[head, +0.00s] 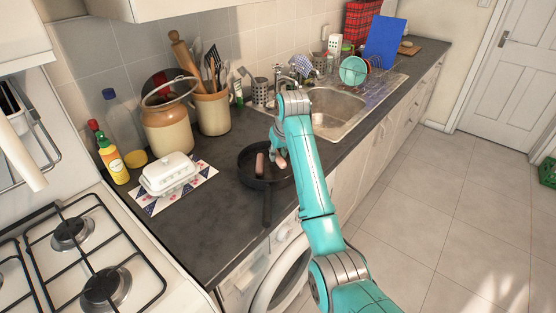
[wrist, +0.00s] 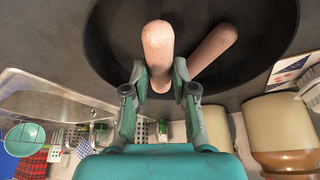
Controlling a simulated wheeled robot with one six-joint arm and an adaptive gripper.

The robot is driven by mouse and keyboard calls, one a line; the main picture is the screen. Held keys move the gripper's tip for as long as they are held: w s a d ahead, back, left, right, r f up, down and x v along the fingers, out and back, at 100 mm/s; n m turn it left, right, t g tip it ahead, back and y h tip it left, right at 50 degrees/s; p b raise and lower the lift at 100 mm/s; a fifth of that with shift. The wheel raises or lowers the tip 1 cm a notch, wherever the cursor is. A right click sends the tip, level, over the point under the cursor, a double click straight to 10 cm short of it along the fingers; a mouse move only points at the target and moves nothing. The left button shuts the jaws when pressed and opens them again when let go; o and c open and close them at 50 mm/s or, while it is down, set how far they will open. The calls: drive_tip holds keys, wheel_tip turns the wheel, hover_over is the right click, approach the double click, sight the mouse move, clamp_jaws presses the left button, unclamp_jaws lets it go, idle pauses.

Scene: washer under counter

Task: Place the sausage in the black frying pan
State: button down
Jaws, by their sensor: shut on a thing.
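The black frying pan (head: 247,175) sits on the dark counter, with its handle toward the front edge. One pinkish sausage (head: 260,164) lies in the pan; it also shows in the wrist view (wrist: 215,45). My gripper (head: 279,158) is over the right side of the pan. In the wrist view my gripper (wrist: 159,72) is shut on a second sausage (wrist: 158,45), which stands out beyond the fingertips. The held sausage is over the pan's interior (wrist: 258,48). I cannot tell whether it touches the pan's bottom.
A white butter dish (head: 168,174) on a patterned mat stands left of the pan. Crocks (head: 213,112) with utensils stand behind it. The sink (head: 335,110) is to the right. The gas hob (head: 90,260) is at the front left.

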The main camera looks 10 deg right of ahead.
drive_tip(key=shift+f, duration=1.35)
drive_tip(key=c, duration=0.9)
unclamp_jaws()
drive_tip(key=shift+f, duration=0.1)
drive_tip(key=shift+c, duration=0.2)
